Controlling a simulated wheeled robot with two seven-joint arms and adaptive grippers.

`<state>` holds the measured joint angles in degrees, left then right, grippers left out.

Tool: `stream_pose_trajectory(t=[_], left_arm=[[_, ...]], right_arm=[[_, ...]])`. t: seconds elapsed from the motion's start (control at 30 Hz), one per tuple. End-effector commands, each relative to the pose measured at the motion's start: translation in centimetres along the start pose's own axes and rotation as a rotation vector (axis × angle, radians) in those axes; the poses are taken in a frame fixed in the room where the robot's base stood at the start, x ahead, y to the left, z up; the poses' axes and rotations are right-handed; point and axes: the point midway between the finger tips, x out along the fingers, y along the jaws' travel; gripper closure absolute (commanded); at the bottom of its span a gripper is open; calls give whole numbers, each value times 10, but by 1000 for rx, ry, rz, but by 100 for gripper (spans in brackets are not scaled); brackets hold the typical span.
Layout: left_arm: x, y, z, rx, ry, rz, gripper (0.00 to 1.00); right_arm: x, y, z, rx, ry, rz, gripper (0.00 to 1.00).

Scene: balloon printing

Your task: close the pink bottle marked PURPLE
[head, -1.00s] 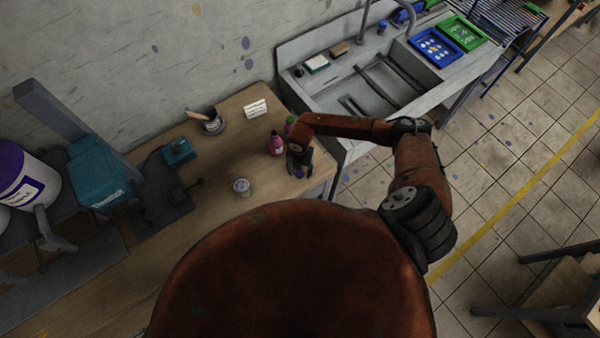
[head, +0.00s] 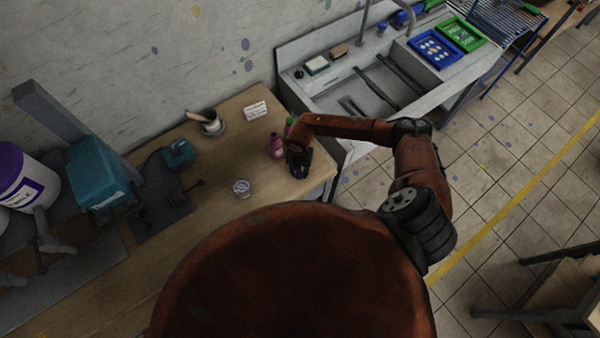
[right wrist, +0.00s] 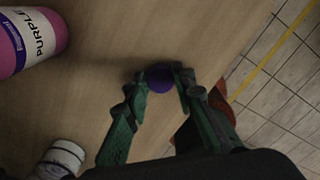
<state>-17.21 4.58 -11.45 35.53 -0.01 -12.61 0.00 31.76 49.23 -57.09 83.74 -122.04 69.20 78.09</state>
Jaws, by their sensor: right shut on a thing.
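The pink bottle marked PURPLE (head: 276,146) stands on the wooden table near its right end. In the right wrist view the pink bottle (right wrist: 28,40) lies at the upper left, its label readable and its top out of frame. My right gripper (head: 300,172) is just to the right of the bottle and apart from it, low over the table. In the right wrist view its fingertips (right wrist: 160,80) are shut on a small round purple cap (right wrist: 158,78). In the head view the gripper mostly hides the cap. My left gripper is not in view.
A green bottle (head: 290,124) stands behind the pink one, close to my right arm. A small jar (head: 241,188) stands to the left. A dark pot (head: 211,122) and a white card (head: 255,110) are farther back. The sink (head: 350,95) adjoins the table's right end.

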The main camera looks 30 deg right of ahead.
Motion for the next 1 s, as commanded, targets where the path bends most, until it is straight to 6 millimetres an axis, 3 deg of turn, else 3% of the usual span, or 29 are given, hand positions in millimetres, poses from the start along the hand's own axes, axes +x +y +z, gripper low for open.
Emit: stream_pose_trajectory(t=[0.2,0.47,0.7,1.0], left_arm=[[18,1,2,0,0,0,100],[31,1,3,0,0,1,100],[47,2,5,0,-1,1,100],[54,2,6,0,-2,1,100]], right_arm=[[-27,1,2,-3,-6,4,83],[-86,4,-51,-7,-3,5,83],[-109,8,-108,-6,0,4,83],[-124,9,-138,-2,-1,2,83]])
